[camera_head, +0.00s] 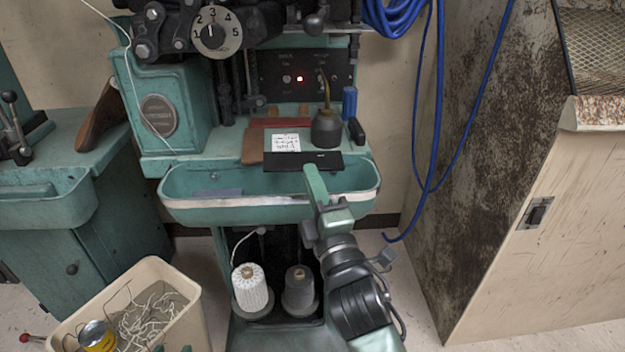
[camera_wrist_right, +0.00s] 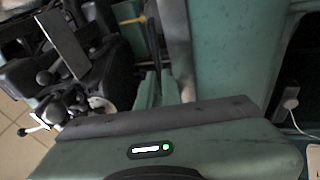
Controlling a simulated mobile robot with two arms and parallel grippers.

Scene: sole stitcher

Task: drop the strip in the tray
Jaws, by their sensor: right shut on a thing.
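The strip is a thin, flat black piece (camera_head: 303,160), roughly level, above the rear edge of the tray. My right gripper (camera_head: 313,170) reaches up from below and is shut on it near its right half; the fingers hide part of its front edge. The tray is the long green trough (camera_head: 262,214) with a worn pale rim on the front of the machine. The strip is above it, apart from its floor. Two green tips at the bottom edge, over the bin, look like my left gripper (camera_head: 173,348), spread apart and empty; the rest is cut off.
A flat blue-grey piece (camera_head: 218,192) lies in the tray's left part. An oil can (camera_head: 326,130), a white card (camera_head: 286,143) and a brown block (camera_head: 252,146) stand behind the strip. Thread cones (camera_head: 250,287) stand below the tray. A cream bin (camera_head: 185,322) holds scraps.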

